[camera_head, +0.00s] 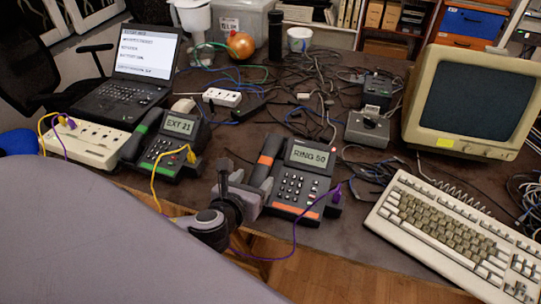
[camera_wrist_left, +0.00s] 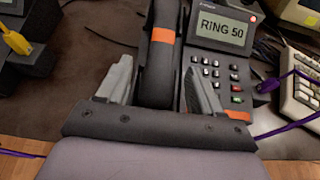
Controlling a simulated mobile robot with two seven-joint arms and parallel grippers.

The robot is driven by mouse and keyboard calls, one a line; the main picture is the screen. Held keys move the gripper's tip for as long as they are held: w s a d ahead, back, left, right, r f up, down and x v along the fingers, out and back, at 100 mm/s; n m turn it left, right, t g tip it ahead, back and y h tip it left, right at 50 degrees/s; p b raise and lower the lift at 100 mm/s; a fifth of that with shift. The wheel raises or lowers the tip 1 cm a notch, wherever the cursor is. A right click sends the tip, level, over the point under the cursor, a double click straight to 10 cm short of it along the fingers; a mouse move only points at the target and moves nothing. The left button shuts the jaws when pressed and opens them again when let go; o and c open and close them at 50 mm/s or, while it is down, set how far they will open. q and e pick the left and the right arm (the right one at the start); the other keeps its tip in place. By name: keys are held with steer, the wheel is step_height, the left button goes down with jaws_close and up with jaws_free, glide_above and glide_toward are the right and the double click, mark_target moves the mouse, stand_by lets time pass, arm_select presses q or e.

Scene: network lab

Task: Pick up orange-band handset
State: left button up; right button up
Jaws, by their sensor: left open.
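The orange-band handset (camera_head: 268,157) is dark grey with an orange band and rests on the left side of the phone reading RING 50 (camera_head: 306,178). In the left wrist view the handset (camera_wrist_left: 161,50) runs up the middle, with its lower end between the fingers. My left gripper (camera_head: 240,184) is open at the handset's near end, one finger on each side. In the left wrist view the fingers of my left gripper (camera_wrist_left: 158,76) stand apart, with a visible gap on the left; contact on the right cannot be told. My right gripper is not in view.
A green-band phone reading EXT 21 (camera_head: 172,143) stands to the left with a yellow cable. A purple cable (camera_head: 294,240) hangs from the orange-band phone's right side over the table edge. A keyboard (camera_head: 440,229) and a monitor (camera_head: 474,103) stand right; tangled cables lie behind.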

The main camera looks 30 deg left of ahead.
mark_target(262, 167)
arm_select(q)
steer(key=shift+w, duration=0.25)
steer(key=shift+r+x, duration=0.25)
steer(key=shift+x, duration=1.35)
steer(key=shift+r+x, duration=0.2)
steer(key=shift+x, duration=1.45)
steer(key=shift+w, duration=0.2)
steer(key=c, duration=1.2)
